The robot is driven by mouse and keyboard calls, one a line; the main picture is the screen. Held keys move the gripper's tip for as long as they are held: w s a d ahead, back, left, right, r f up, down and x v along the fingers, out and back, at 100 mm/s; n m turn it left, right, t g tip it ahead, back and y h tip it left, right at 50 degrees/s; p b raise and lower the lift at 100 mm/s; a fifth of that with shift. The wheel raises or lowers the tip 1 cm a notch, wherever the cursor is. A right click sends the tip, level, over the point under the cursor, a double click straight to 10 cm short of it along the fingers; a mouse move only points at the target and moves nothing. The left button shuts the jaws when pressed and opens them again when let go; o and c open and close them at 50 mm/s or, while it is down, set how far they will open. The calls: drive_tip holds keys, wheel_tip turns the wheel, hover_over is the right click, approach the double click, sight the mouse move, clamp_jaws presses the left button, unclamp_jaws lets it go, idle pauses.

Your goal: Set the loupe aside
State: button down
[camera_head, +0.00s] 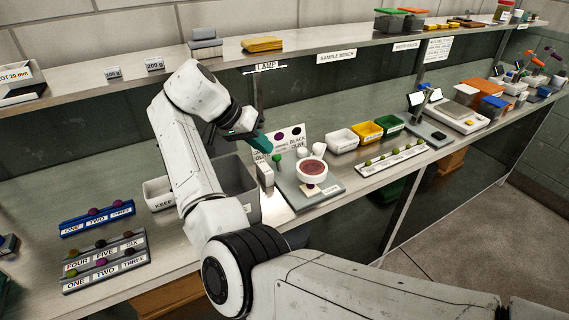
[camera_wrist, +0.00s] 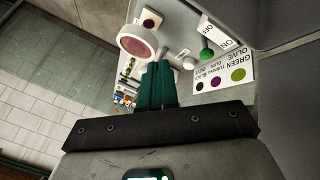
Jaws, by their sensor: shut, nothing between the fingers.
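The loupe (camera_head: 312,173), a white ring with a reddish lens, stands over a grey base plate (camera_head: 327,192) on the bench in the head view. It also shows at the upper left of the wrist view (camera_wrist: 137,41). A small pale card with a dark spot (camera_wrist: 151,20) lies close by it in the wrist view. My gripper (camera_head: 264,145) has teal fingers, shut and empty, above and to the left of the loupe, apart from it. In the wrist view my gripper (camera_wrist: 158,66) points just below and right of the lens ring. A green knob (camera_head: 276,154) is near the fingertips.
An olive colour sign (camera_head: 291,137) stands behind the loupe. White, yellow (camera_head: 367,130) and green bins line up to its right, with a numbered rack (camera_head: 391,158) before them. A grey bin (camera_head: 237,177) is at its left. A long shelf (camera_head: 300,49) runs above the bench.

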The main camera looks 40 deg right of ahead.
drive_tip(key=p+x, duration=0.1)
drive_tip(key=x, duration=0.9)
drive_tip(key=shift+p, duration=0.4)
drive_tip(key=shift+s, duration=0.1)
